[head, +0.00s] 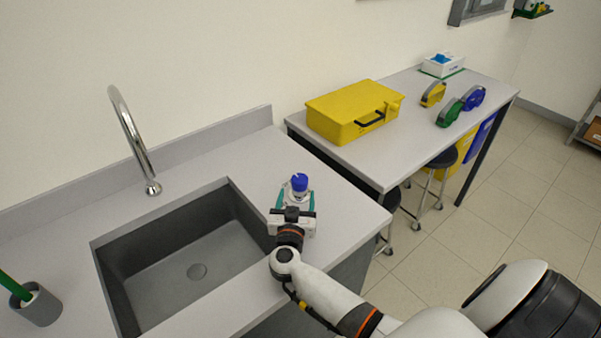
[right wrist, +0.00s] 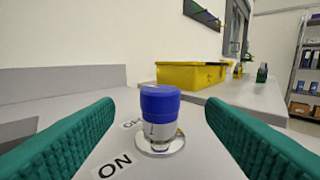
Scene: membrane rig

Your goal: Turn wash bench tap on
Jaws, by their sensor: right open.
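The tap is a blue knob (head: 299,182) on a short metal stem, standing upright on the wash bench (head: 262,150) to the right of the sink. It also shows in the right wrist view, where the blue knob (right wrist: 160,102) sits above a round metal base (right wrist: 162,146). An "ON" label (right wrist: 115,165) lies on the bench at its near left, with a second, partly hidden label behind it. My right gripper (head: 294,200) is open, its green fingers apart on either side of the knob in the wrist view, not touching it. My left gripper is not in view.
The sink (head: 198,272) and curved metal spout (head: 132,135) are at the left. A cup with a green-handled item (head: 38,306) stands at the bench's left. A yellow case (head: 352,112), tape dispensers (head: 449,112) and a white box (head: 442,65) rest on the side table. Stools stand below it.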

